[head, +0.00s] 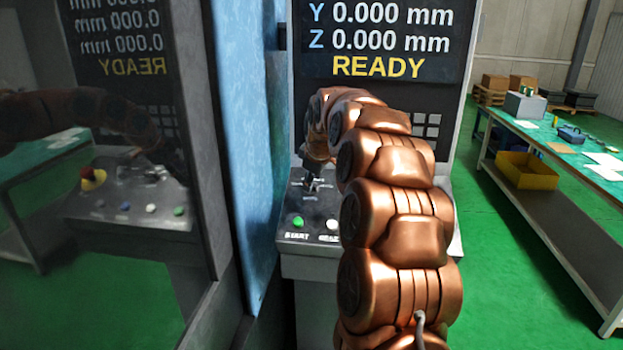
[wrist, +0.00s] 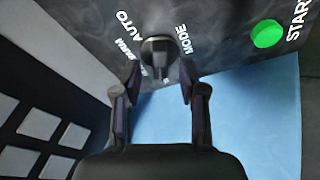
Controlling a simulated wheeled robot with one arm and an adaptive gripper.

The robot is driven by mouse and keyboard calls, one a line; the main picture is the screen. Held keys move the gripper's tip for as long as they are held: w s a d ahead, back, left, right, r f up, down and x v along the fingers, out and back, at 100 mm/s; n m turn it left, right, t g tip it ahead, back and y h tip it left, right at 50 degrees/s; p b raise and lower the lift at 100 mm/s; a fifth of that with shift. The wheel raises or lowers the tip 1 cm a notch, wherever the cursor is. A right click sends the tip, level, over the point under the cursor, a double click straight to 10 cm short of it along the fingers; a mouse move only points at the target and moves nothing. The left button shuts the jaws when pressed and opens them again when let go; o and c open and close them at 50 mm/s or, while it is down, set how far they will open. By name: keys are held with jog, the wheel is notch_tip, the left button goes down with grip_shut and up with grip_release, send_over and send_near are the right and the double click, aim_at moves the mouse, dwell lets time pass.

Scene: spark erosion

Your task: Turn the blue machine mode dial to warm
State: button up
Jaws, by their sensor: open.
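The mode dial (wrist: 159,52) is a dark knob on a grey control panel, in the wrist view. White lettering beside it reads AUTO and MODE; other small labels are partly hidden or too blurred to read. I cannot tell for certain which label the dial points at. My gripper (wrist: 160,72) is open, its two fingertips apart on either side of the dial's near end. I cannot tell whether they touch it.
A green START button (head: 298,222) and a white button (head: 332,224) sit at the panel's front edge. A blue machine side (head: 245,130) with a dark reflective window (head: 110,230) stands close on the left. A workbench (head: 560,150) stands at right, with clear green floor before it.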

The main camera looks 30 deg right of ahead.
jog(key=shift+x, duration=0.9)
grip_shut()
